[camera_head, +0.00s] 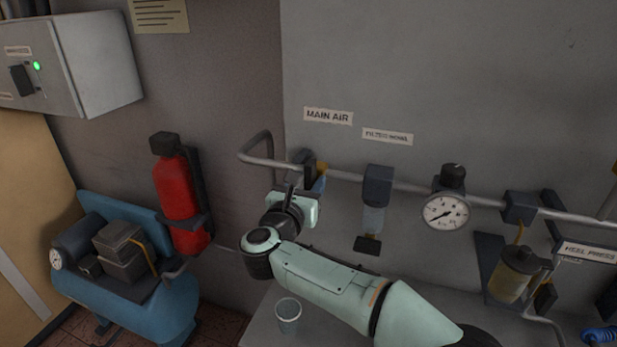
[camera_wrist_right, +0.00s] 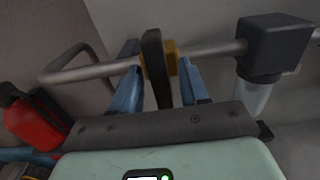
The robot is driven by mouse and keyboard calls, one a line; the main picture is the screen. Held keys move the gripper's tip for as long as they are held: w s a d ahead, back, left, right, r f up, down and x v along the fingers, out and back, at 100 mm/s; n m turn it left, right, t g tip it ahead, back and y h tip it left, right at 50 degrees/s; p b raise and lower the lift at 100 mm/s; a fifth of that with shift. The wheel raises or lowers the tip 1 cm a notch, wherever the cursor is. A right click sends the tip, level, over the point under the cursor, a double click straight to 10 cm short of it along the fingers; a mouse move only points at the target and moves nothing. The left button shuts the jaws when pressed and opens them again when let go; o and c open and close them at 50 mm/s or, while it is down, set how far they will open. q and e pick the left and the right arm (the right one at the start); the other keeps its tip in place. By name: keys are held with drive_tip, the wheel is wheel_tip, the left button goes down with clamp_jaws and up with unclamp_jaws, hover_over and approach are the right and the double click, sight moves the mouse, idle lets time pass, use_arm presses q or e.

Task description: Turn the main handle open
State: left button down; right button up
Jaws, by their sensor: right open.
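The main air valve sits on the wall pipe under the MAIN AIR label (camera_head: 328,116). Its dark lever handle (camera_wrist_right: 153,68) and brass body (camera_wrist_right: 171,57) show in the right wrist view; in the head view my right gripper partly covers the valve. My right gripper (camera_head: 307,178) is at the valve, its blue fingers apart. In the right wrist view the gripper (camera_wrist_right: 160,82) has one finger on each side of the handle, with gaps that look clear; I cannot tell whether either finger touches it. My left gripper is not in view.
The pipe (camera_wrist_right: 105,69) bends into the wall left of the valve. A filter bowl (camera_head: 374,200) and a pressure gauge (camera_head: 446,211) hang to the right. A red extinguisher (camera_head: 177,185) and blue compressor (camera_head: 150,318) stand left. A cup (camera_head: 288,316) stands below my arm.

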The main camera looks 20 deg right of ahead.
drive_tip(key=shift+w+d, duration=0.15)
drive_tip(key=shift+w, duration=0.1)
clamp_jaws()
